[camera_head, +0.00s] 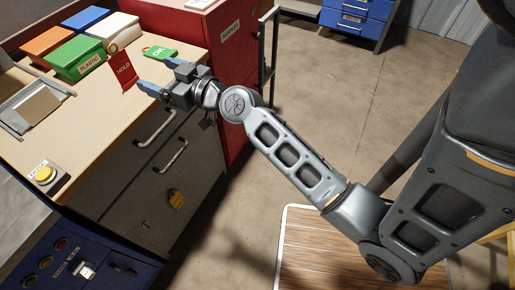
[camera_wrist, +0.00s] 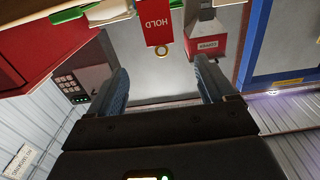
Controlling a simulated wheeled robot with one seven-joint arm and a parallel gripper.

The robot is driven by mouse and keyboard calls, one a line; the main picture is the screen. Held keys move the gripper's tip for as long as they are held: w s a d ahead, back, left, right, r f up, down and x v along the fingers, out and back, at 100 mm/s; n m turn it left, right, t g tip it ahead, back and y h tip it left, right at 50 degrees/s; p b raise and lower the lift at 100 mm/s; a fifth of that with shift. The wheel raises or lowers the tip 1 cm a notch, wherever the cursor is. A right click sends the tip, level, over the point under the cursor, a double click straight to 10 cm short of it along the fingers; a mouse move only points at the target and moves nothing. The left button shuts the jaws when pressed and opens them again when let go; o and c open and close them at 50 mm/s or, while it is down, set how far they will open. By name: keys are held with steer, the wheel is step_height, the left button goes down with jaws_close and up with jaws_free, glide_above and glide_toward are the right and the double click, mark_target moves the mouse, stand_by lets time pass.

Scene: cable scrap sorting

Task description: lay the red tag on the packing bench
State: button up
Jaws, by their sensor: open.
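The red tag (camera_head: 123,72), lettered HOLD, shows at the wooden bench (camera_head: 95,115) in the head view, just left of my fingertips. In the wrist view the red tag (camera_wrist: 157,26) appears upside down at the top, ahead of the gap between the fingers, with a brass-coloured ring at its end. I cannot tell whether it lies flat. My gripper (camera_head: 159,76) is open above the bench's right part, its blue fingers spread; it also shows in the wrist view (camera_wrist: 161,66) with nothing between the fingers. I cannot tell whether this is the packing bench.
A green OK tag (camera_head: 160,53) lies just beyond my gripper. Green (camera_head: 78,58), orange (camera_head: 47,41), blue (camera_head: 82,19) and white (camera_head: 113,27) bins stand at the back left. A yellow button (camera_head: 45,174) sits at the front. A red cabinet (camera_head: 232,50) stands right of the bench.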

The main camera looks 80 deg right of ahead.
steer(key=s+a+f+n+g+y, duration=0.1)
steer(key=s+a+f, duration=0.2)
steer(key=s+a, duration=0.4)
steer(key=s+a+f+g+y, duration=0.1)
steer(key=s+a+f, duration=0.2)
steer(key=s+a, duration=0.45)
steer(key=s+a+r+n+y, duration=0.1)
steer(key=s+a+r, duration=0.2)
steer(key=s, duration=0.4)
steer(key=s+a+r+n+y, duration=0.1)
steer(key=s+a+r+y, duration=0.1)
steer(key=s+a, duration=0.3)
steer(key=shift+s+a+r+n+y, duration=0.3)
steer(key=shift+s+r, duration=0.15)
steer(key=shift+s, duration=0.75)
